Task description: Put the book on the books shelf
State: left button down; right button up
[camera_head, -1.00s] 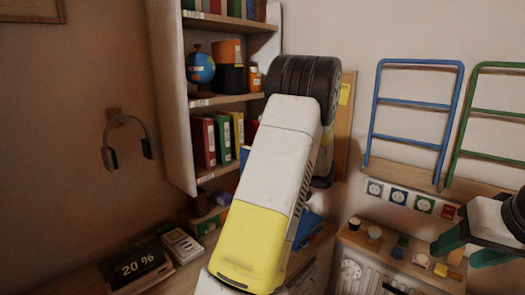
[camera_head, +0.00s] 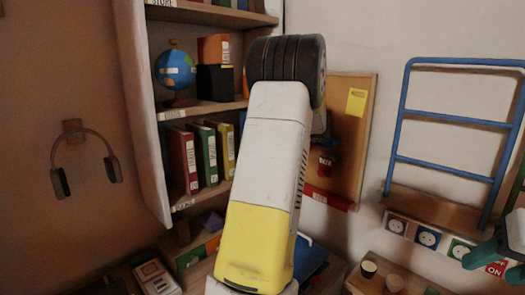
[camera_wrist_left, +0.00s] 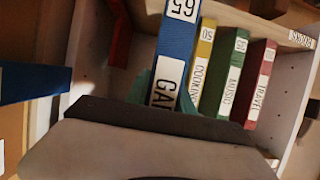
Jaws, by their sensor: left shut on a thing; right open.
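The blue book (camera_wrist_left: 178,45), with a white spine label, is in my left gripper (camera_wrist_left: 163,97), whose green fingertips show beside it in the left wrist view. It stands next to the yellow book (camera_wrist_left: 203,65) and sticks out nearer to the camera than the row. I cannot tell whether it rests on the books shelf (camera_wrist_left: 292,75). In the head view my left arm hides this gripper; the shelf (camera_head: 180,204) shows left of the arm. My right gripper (camera_head: 492,262) is open and empty at the right edge, partly cut off.
Red (camera_head: 182,160), green (camera_head: 205,154) and yellow (camera_head: 225,150) books stand upright on the shelf. A globe (camera_head: 175,70) and boxes (camera_head: 213,79) are on the shelf above. A blue ladder-like rack (camera_head: 450,117) is on the right wall. Headphones (camera_head: 85,160) hang at left.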

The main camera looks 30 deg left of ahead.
pick_arm(q)
jog(key=r+x, duration=0.1)
jog(key=x, duration=1.2)
jog(key=shift+a+r, duration=0.3)
jog(key=shift+f, duration=0.15)
jog(key=c, duration=1.1)
grip_release()
jog(key=v, duration=1.2)
